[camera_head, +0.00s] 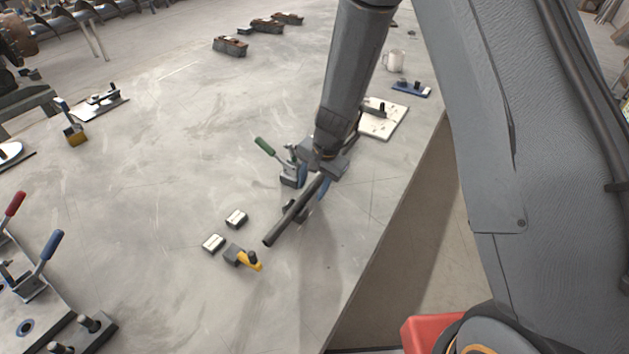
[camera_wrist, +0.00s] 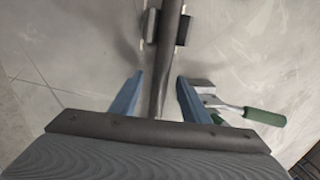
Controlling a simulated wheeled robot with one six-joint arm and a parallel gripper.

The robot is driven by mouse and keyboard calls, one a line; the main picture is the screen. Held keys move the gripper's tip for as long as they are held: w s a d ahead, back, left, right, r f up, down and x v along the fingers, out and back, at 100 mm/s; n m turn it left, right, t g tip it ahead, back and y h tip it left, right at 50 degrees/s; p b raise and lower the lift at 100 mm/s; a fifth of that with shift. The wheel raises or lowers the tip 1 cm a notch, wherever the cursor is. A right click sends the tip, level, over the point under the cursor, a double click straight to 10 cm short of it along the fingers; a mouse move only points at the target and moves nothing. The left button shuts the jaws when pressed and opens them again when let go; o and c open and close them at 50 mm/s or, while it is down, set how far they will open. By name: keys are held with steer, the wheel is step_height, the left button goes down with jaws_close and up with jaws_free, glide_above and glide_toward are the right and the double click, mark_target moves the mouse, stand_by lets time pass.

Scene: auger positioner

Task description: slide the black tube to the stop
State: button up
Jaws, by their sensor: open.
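The black tube (camera_head: 290,216) lies at a slant above the grey table in the head view, its lower-left end free. My gripper (camera_head: 312,190) is at the tube's upper part with its blue fingers apart. In the wrist view the tube (camera_wrist: 169,45) passes between the open fingers of my gripper (camera_wrist: 160,77), with a gap visible on each side. A dark support block (camera_wrist: 183,30) shows at the tube beyond the fingers. A grey block with a yellow handle (camera_head: 243,257) stands near the tube's free end, apart from it; I cannot tell whether it is the stop.
A green-handled toggle clamp (camera_head: 279,158) stands close beside my gripper and shows right of the fingers in the wrist view (camera_wrist: 240,110). Two small metal blocks (camera_head: 236,217) (camera_head: 214,243) lie left of the tube. The table's right edge is near; the table's middle left is clear.

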mark_target(301, 201)
steer(key=shift+c, duration=0.3)
jaws_close()
steer(key=shift+s+a+b, duration=0.6)
steer(key=shift+s+a, duration=0.15)
steer(key=shift+s, duration=0.35)
steer(key=shift+s+a+b, duration=0.6)
steer(key=shift+s+a, duration=0.15)
steer(key=shift+s, duration=0.35)
stand_by(1.0)
steer(key=shift+o, duration=0.3)
jaws_free()
steer(key=v, duration=0.8)
steer(key=s+d+r+n+h, duration=0.1)
steer(key=s+d+r+n, duration=0.2)
steer(key=s+d, duration=0.3)
steer(key=s+d+r+n+h, duration=0.1)
steer(key=s+d+r+n, duration=0.2)
steer(key=d, duration=0.9)
steer(key=s+r, duration=0.2)
steer(key=s, duration=0.2)
steer(key=shift+d+n, duration=0.25)
steer(key=shift+n, duration=0.15)
